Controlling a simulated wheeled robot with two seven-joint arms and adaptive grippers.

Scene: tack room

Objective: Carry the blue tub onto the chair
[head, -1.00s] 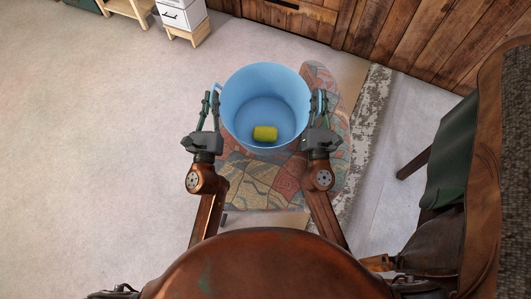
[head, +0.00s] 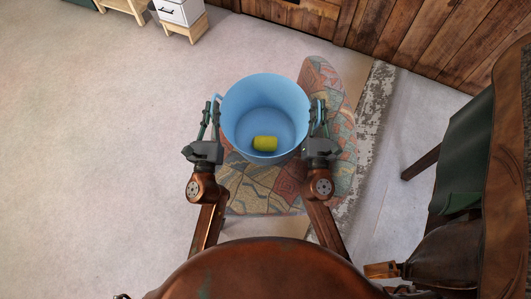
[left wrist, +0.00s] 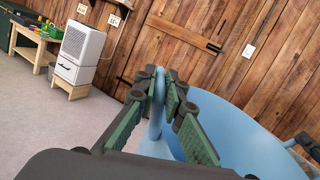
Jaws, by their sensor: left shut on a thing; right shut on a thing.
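The blue tub (head: 238,98) is upright between my two grippers, with its open top facing the head camera. My left gripper (head: 211,103) is shut on the tub's left handle; the left wrist view shows the fingers (left wrist: 158,88) around the blue handle beside the tub wall (left wrist: 232,125). My right gripper (head: 318,104) is shut at the right handle, which is partly hidden. The chair with patterned upholstery (head: 262,192) is beneath the tub, which hides part of the seat. I cannot tell whether they touch.
A worn grey rug (head: 362,150) lies right of the chair. A rack with a green cloth (head: 462,150) and brown leather stands at the right. A white drawer cabinet (head: 181,12) on a wooden stand is at the back. Wooden walls close the back. The left floor is clear.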

